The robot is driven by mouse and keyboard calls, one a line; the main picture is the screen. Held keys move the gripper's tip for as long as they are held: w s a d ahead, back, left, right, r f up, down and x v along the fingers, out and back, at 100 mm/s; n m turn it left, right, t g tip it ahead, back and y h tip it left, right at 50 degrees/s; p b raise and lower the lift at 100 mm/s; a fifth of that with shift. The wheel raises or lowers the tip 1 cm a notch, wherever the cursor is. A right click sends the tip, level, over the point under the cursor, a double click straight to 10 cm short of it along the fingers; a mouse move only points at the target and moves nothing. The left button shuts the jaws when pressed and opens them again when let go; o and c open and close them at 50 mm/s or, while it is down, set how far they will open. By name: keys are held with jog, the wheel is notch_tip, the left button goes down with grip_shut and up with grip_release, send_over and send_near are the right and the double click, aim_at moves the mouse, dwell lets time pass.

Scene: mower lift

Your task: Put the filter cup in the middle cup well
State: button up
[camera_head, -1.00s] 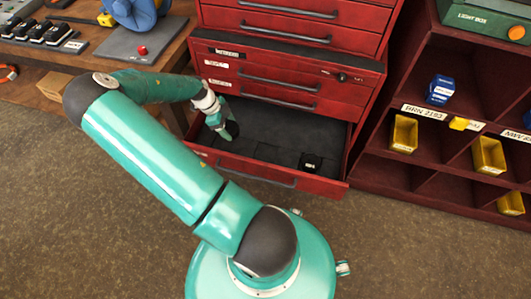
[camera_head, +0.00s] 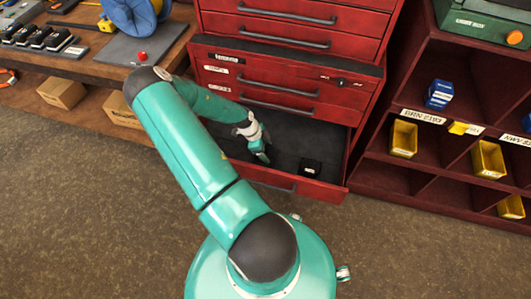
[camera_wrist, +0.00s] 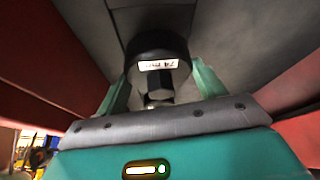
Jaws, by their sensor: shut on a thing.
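My gripper (camera_wrist: 160,95) is shut on a round black cup (camera_wrist: 152,55) with a white label, which I take for the filter cup. One finger shows on each side of it. In the head view my gripper (camera_head: 262,155) is down inside the open red drawer (camera_head: 322,193), toward its front. The held cup is hardly visible there behind the gripper. The dark drawer floor (camera_head: 290,128) shows faint divisions, but my arm covers much of its front left. I cannot make out the middle cup well. I cannot tell whether the held cup touches the floor.
A small black labelled item (camera_head: 310,167) stands in the drawer to the right of my gripper. Shut red drawers (camera_head: 285,75) rise behind. A dark red shelf (camera_head: 400,178) with yellow bins stands to the right, and a wooden bench (camera_head: 95,62) to the left.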

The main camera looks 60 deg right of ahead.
jog(key=shift+f, duration=1.35)
jog(key=shift+w+f, duration=0.1)
jog(key=shift+f, duration=0.05)
jog(key=o, duration=1.2)
jog(key=shift+o, duration=0.2)
